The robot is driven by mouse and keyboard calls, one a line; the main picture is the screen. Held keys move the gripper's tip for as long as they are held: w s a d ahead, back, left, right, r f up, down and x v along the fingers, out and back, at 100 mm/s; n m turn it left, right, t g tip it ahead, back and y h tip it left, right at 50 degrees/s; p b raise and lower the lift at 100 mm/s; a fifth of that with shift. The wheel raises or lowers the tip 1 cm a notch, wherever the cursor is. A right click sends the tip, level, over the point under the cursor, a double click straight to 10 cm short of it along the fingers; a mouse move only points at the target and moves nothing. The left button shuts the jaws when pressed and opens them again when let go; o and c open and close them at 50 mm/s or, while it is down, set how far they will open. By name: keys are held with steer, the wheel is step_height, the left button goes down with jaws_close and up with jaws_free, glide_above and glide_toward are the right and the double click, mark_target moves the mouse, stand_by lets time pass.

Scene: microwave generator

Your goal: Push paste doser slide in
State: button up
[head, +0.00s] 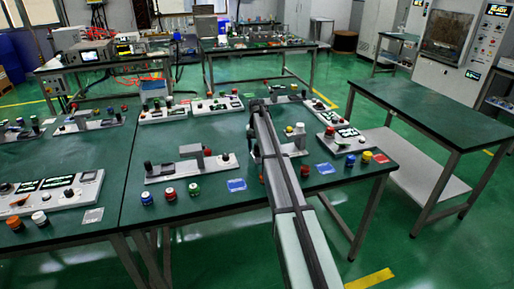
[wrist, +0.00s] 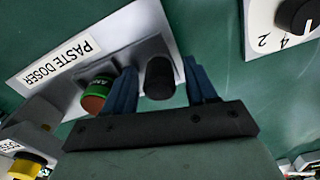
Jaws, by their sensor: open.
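The paste doser (wrist: 105,50) is a light grey unit with a "PASTE DOSER" label in the wrist view. A black rounded knob (wrist: 160,77), apparently on its slide, lies between the two blue fingers of my gripper (wrist: 160,66). The fingers are apart, one on each side of the knob, with a visible gap on the right; contact on the left is unclear. A green-banded jar with a reddish-brown end (wrist: 97,95) sits beside the left finger, partly hidden by it. In the head view my arm hides part of the units behind it, and my fingers are not clear.
A white dial panel (wrist: 285,25) is at the upper right of the wrist view. A yellow-and-black part (wrist: 27,165) is at the lower left. In the head view, several jars, including a yellow one (head: 366,157), stand on the green table (head: 225,208) near its front edge.

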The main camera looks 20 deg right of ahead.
jaws_close()
stand_by(0.3)
steer(key=d, duration=0.9)
steer(key=shift+d, duration=0.1)
steer(key=shift+c, duration=1.2)
jaws_free()
steer(key=shift+d, duration=0.1)
steer(key=shift+o, duration=1.2)
